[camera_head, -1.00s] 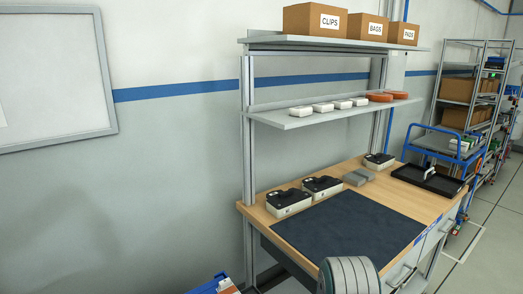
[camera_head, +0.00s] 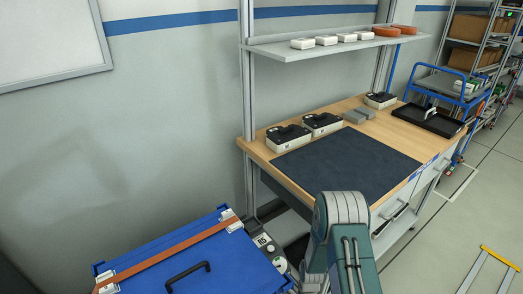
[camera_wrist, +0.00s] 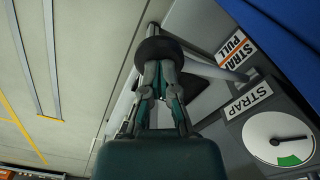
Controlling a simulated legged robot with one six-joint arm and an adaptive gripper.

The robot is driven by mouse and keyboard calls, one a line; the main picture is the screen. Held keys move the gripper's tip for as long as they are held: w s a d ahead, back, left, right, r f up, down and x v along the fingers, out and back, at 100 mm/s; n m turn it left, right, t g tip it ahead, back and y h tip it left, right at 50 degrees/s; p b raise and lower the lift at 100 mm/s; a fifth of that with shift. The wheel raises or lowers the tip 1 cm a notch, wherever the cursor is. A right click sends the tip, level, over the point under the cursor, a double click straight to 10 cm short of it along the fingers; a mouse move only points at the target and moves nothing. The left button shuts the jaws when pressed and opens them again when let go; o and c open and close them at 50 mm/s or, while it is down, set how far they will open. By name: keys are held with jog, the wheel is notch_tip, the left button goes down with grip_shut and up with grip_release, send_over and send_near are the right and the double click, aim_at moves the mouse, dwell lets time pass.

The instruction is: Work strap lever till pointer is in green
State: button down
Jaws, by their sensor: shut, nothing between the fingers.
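The strap gauge (camera_wrist: 278,139) is a white dial marked STRAP, in the wrist view at lower right. Its black pointer points right, and the green sector is at the dial's bottom, so the pointer is outside the green. The strap lever (camera_wrist: 225,72) appears to be a grey bar below the STRAP PULL label (camera_wrist: 236,48), with a dark round knob (camera_wrist: 158,49) at its left. My gripper (camera_wrist: 158,68) is shut and empty, its fingertips right at the knob; I cannot tell whether they touch. The head view shows a blue case (camera_head: 180,250) with an orange strap (camera_head: 175,248); my gripper is hidden there.
A workbench (camera_head: 375,130) with a dark mat (camera_head: 345,158) stands behind my arm. Several black-topped units (camera_head: 289,137) and a black tray (camera_head: 430,118) are on it. A blue cart (camera_head: 460,90) is at the right. Open floor (camera_head: 430,250) lies at lower right.

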jog(key=shift+s+d+f, duration=0.15)
jog(key=shift+s+f, duration=0.05)
jog(key=shift+f, duration=0.45)
jog(key=shift+s+d+f, duration=0.1)
jog(key=shift+s+f, duration=0.1)
jog(key=shift+f, duration=0.65)
jog(key=shift+s+d+f, duration=0.1)
jog(key=shift+f, duration=0.55)
jog(key=shift+f, duration=0.75)
jog(key=shift+s+f, duration=0.1)
